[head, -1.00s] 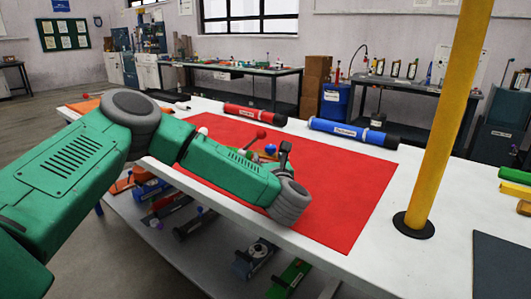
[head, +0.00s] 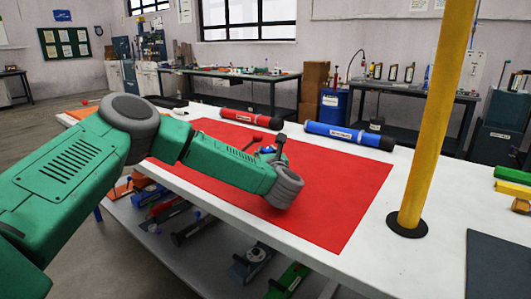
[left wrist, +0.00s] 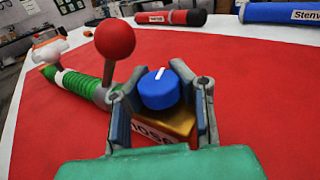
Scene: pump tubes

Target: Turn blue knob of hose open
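The blue knob (left wrist: 158,90) with a white mark sits on a brass-coloured block (left wrist: 168,128) with partly hidden lettering in the left wrist view. The mark points up and slightly right. A green ribbed hose (left wrist: 80,84) runs from the block to the far left. A lever with a red ball (left wrist: 115,40) rises beside the left finger. My left gripper (left wrist: 162,100) is open, one finger on each side of the knob, with gaps showing. In the head view the knob (head: 267,150) shows small behind my left wrist. My right gripper is not in view.
The fittings lie on a red mat (head: 340,185) on a white table (head: 365,258). A red tube (head: 250,118) and a blue tube (head: 348,135) lie behind it. A yellow post (head: 432,120) stands at the right. The lower shelf holds several parts.

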